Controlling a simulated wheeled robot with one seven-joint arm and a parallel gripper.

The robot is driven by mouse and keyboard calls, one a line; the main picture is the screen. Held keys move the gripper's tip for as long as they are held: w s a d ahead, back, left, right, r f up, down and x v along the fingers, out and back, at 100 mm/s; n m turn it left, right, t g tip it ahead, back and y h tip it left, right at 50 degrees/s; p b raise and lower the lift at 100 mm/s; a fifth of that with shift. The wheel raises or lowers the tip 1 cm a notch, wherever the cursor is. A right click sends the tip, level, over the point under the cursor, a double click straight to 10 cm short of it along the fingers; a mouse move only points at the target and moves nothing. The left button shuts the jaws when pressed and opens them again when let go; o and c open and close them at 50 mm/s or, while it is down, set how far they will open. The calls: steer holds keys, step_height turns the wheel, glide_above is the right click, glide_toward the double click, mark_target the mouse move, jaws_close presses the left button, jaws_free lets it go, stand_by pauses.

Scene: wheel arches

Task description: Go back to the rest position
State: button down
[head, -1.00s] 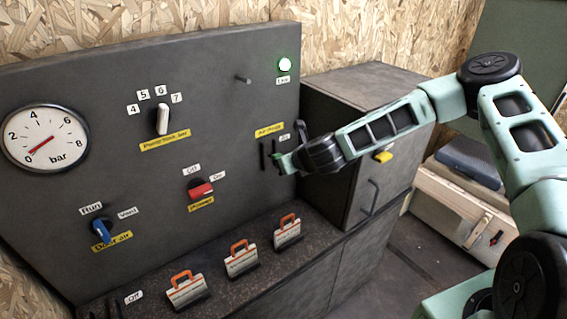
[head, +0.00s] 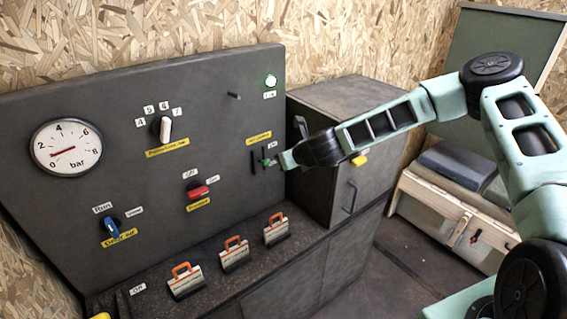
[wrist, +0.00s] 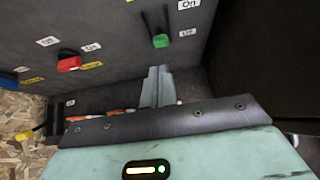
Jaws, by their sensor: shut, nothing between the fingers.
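My gripper shows in the wrist view (wrist: 158,86) with its two grey fingers together and nothing between them. In the head view its teal end is close in front of the right part of the dark panel (head: 100,110). A green-tipped lever (wrist: 160,41) sits in a slot on the panel, just beyond the fingertips in the wrist view, with a gap between. It also shows beside my gripper in the head view (head: 268,162). My arm reaches in from the right, bent at the elbow.
Several orange-handled padlock-like pieces stand on the ledge below. A dark cabinet (head: 345,100) stands right of the panel.

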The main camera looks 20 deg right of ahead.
steer(key=shift+s+r, duration=0.1)
stand_by(0.3)
steer(key=s+a+n+g+y+b, duration=0.3)
steer(key=s+a+n+g+b, duration=0.3)
steer(key=s+a+n, duration=1.2)
steer(key=s+d+n+g+h+b, duration=0.1)
steer(key=s+d+n+h+b, duration=0.1)
steer(key=s+n, duration=0.5)
steer(key=s+d+r+n+g+h+b, duration=0.1)
steer(key=s+d+n, duration=0.4)
steer(key=s, duration=0.5)
steer(key=s+d+r+n+g+h+b, duration=0.1)
steer(key=s+d+n+h+b, duration=0.1)
steer(key=s+n, duration=0.6)
steer(key=shift+s+d+n+g+h+b, duration=0.15)
steer(key=shift+d+n+g+h+b, duration=0.25)
steer(key=shift+d+n+b, duration=0.5)
